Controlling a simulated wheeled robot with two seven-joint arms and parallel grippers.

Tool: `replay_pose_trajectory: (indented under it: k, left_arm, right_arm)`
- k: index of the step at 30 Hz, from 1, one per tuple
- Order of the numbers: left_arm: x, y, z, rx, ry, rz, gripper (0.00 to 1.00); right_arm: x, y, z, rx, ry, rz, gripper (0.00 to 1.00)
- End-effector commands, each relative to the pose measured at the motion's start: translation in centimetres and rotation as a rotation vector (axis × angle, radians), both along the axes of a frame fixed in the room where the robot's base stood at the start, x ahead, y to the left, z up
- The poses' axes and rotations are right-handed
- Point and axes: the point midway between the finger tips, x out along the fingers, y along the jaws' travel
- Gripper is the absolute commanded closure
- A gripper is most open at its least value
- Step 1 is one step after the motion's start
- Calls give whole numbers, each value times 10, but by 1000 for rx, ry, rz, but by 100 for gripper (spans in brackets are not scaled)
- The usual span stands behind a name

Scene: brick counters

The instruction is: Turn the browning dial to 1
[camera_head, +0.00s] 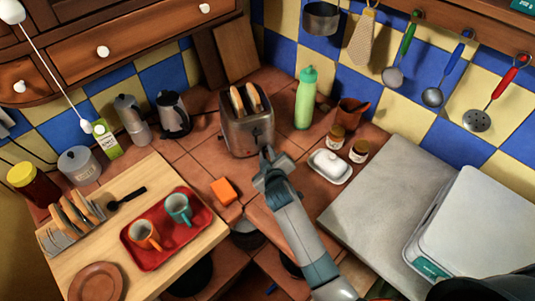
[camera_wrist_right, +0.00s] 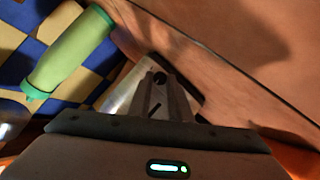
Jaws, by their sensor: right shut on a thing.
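The metal toaster (camera_head: 248,132) stands on the tiled counter with two slices of bread (camera_head: 246,98) in its slots. My right gripper (camera_head: 267,157) is at the toaster's front lower right. The wrist view shows its fingers (camera_wrist_right: 161,82) close together, shut on the small dark browning dial (camera_wrist_right: 160,78) against the toaster's metal side (camera_wrist_right: 125,92). The fingers hide most of the dial, and I cannot read its setting or the number marks. My left gripper is not in view.
A green bottle (camera_head: 306,98) stands right of the toaster, and also shows in the wrist view (camera_wrist_right: 70,52). A white butter dish (camera_head: 330,167) and two small jars sit right of my gripper. An orange block (camera_head: 223,190) and a red tray (camera_head: 160,252) with mugs lie left.

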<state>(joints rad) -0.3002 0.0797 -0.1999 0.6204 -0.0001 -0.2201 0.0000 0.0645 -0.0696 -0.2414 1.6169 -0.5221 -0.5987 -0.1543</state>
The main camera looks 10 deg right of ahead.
Motion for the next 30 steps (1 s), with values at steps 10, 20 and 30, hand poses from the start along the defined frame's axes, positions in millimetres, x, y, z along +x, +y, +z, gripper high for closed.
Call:
replay_pose_trajectory:
  k: [10,20,30]
  left_arm:
    - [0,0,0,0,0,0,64]
    - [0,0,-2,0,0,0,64]
    - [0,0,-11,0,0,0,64]
  right_arm:
    - [0,0,0,0,0,0,64]
    - [-6,0,1,0,1,1,64]
    - [-42,2,16,0,-2,1,64]
